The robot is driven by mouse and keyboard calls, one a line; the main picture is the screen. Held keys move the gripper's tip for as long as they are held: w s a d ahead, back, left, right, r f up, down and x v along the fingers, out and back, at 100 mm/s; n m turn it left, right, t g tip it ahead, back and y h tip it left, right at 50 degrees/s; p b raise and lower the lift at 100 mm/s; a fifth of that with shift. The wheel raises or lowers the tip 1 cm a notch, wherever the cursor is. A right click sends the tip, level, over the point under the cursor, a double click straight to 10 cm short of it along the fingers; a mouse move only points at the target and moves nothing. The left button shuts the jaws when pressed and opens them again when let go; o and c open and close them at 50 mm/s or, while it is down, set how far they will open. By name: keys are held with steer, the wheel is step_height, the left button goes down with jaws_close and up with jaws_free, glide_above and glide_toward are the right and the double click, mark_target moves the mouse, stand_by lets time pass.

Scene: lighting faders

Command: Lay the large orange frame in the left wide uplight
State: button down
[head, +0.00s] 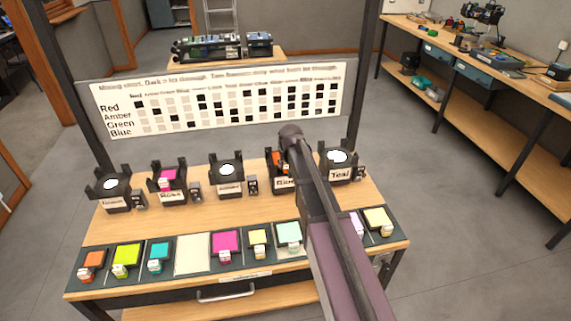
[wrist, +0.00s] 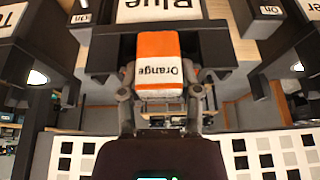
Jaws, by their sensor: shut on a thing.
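My gripper (wrist: 160,94) is shut on the tab of an orange frame (wrist: 160,48), a white block with an orange band reading "Orange". In the head view, orange (head: 276,162) shows just left of my arm at the uplight labelled "Blue" (head: 283,183). In the wrist view, that uplight's black body and label (wrist: 160,8) are right beside the tab. The frame's plate is mostly hidden, so I cannot tell whether it rests in the holder. I cannot tell which uplight is the left wide one.
Other uplights stand in the row: one at far left (head: 114,187), Rose (head: 171,182), one in the middle (head: 229,177) and Teal (head: 339,160). A smaller orange frame (head: 92,260) and other coloured frames lie along the front. One slot (head: 193,255) is bare. A chart board (head: 215,100) stands behind.

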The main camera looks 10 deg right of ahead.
steer(key=shift+f+b, duration=0.65)
steer(key=shift+f, duration=0.1)
steer(key=shift+c, duration=1)
jaws_free()
steer(key=shift+r, duration=0.2)
